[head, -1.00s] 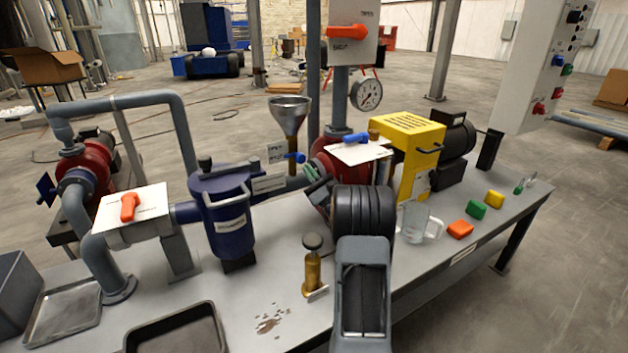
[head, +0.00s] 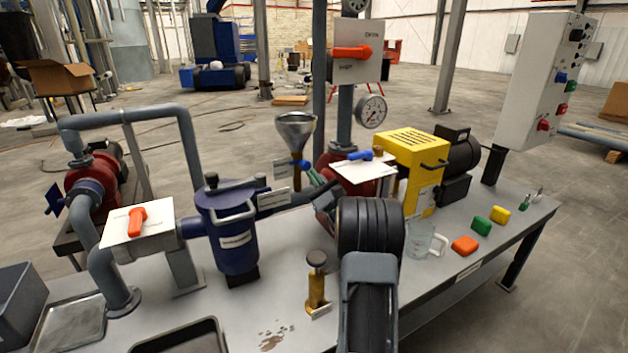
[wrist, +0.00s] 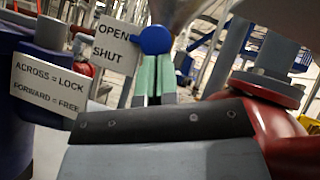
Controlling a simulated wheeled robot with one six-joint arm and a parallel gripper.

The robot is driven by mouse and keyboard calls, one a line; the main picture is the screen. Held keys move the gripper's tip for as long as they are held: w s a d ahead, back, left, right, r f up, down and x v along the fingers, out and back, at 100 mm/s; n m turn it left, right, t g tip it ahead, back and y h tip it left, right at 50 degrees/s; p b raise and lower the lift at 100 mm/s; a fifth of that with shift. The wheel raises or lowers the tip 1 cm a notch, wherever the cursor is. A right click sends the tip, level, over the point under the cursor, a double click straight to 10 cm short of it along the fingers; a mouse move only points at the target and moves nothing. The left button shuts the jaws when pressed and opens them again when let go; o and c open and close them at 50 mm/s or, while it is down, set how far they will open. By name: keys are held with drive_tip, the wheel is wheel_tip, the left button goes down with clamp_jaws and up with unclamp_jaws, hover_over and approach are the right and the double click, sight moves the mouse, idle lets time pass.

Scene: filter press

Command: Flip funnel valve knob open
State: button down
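In the wrist view the round blue knob (wrist: 155,40) is next to the sign reading OPEN above SHUT (wrist: 113,43). My gripper (head: 314,178) is just below and right of the knob. In the wrist view its two pale green fingertips (wrist: 156,76) are close together, directly under the knob. I see nothing held between them. Whether they touch the knob is unclear.
A dark blue strainer (head: 234,228) with an ACROSS = LOCK, FORWARD = FREE sign (wrist: 50,88) stands left of my gripper. A red pump body (wrist: 285,130) is close on the right. A white plate with another blue handle (head: 365,156) sits above it.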

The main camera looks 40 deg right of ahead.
drive_tip(key=shift+r, duration=0.15)
drive_tip(key=w+f+b+v, duration=0.1)
drive_tip(key=v, duration=0.5)
drive_tip(key=w+d+f+b+v, duration=0.1)
drive_tip(key=v, duration=0.6)
drive_tip(key=shift+d+b, duration=0.2)
drive_tip(key=shift+b, duration=0.15)
